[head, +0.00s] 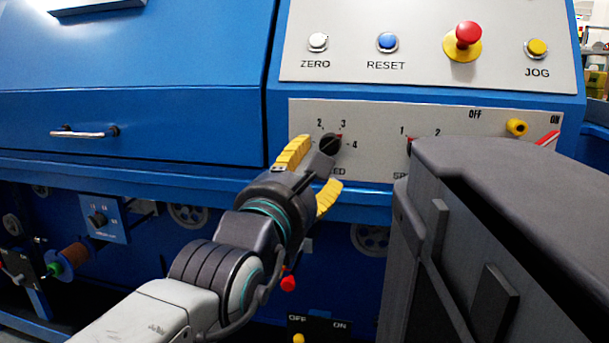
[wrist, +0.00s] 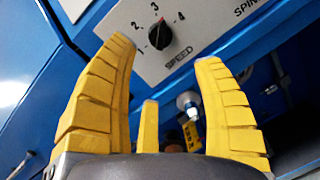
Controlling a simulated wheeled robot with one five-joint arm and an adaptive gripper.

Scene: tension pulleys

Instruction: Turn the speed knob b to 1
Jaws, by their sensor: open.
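The speed knob (head: 331,145) is a round black dial on the grey lower panel, with a 2, 3, 4 scale visible around it in the head view. In the wrist view the knob (wrist: 161,37) shows the full 1 to 4 scale with SPEED printed below it. Its red mark is near the 3. My gripper (head: 315,172) has yellow fingers and is spread just in front of the knob, partly covering its label. In the wrist view my gripper (wrist: 165,52) is open and empty. The knob appears ahead of the fingertips, with no visible contact.
Right of the speed knob is a second black knob (head: 410,147), partly hidden by my dark body part. A yellow OFF/ON switch (head: 516,127) sits farther right. Above are ZERO (head: 318,42), RESET (head: 387,41), a red stop button (head: 467,34) and JOG (head: 537,48).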

